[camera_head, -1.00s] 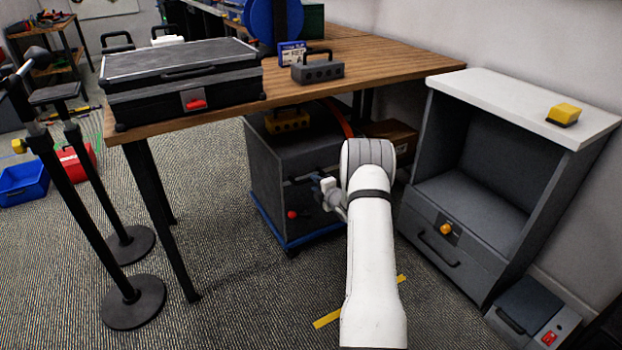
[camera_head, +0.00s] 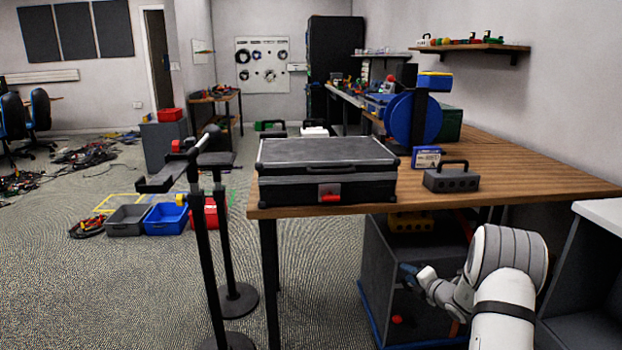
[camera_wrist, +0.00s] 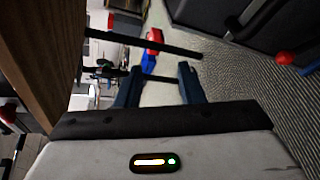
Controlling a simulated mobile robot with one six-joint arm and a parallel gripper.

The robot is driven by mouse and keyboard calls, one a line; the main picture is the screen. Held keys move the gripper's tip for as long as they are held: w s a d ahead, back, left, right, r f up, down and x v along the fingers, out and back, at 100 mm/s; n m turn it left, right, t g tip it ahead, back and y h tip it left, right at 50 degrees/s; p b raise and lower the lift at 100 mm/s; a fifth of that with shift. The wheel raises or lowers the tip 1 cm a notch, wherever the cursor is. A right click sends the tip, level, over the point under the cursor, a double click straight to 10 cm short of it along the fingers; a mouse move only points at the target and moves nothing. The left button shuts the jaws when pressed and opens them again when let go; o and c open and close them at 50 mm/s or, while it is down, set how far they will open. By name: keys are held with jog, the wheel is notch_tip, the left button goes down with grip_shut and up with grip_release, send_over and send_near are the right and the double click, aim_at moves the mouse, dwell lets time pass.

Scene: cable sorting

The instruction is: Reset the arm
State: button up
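My white arm shows at the lower right of the head view, bent in front of a dark grey cabinet (camera_head: 380,265) under the wooden table (camera_head: 540,165). My gripper (camera_head: 408,272) points left, beside the cabinet front and below the tabletop. In the wrist view my gripper (camera_wrist: 160,88) has its two dark blue fingers apart with nothing between them. The table edge (camera_wrist: 40,50) fills the left of that view, and the cabinet front with a red knob (camera_wrist: 285,58) is at the upper right.
A black case (camera_head: 300,185) and a grey connector block (camera_head: 451,180) sit on the table. Black posts (camera_head: 222,240) stand left of the table. Grey and blue bins (camera_head: 165,219) lie on the floor. A grey open cabinet (camera_head: 590,290) stands at the right. Open carpet lies at left.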

jog(key=s+a+r+n+g+y+p, duration=0.1)
jog(key=s+a+r+n+g+p, duration=0.25)
jog(key=s+a+r+n, duration=0.4)
jog(key=s+a+r+n+g+y+p, duration=0.1)
jog(key=s+a+r+n+g+p, duration=0.35)
jog(key=r+n, duration=0.5)
jog(key=s+a+r+n+g+y+p, duration=0.15)
jog(key=s+a+r+n+p, duration=0.25)
jog(key=s+a+r+n, duration=0.4)
jog(key=s+d+r+n+g+h+p, duration=0.1)
jog(key=s+r+n+h+p, duration=0.3)
jog(key=s+r+n, duration=0.5)
jog(key=s+d+r+n+g+h+p, duration=0.1)
jog(key=s+r+n+h+p, duration=0.3)
jog(key=s+r+n+p, duration=0.5)
jog(key=s+n, duration=0.2)
jog(key=s, duration=0.4)
jog(key=shift+s+d+h, duration=0.15)
jog(key=shift+s+h, duration=0.1)
jog(key=shift+h, duration=0.1)
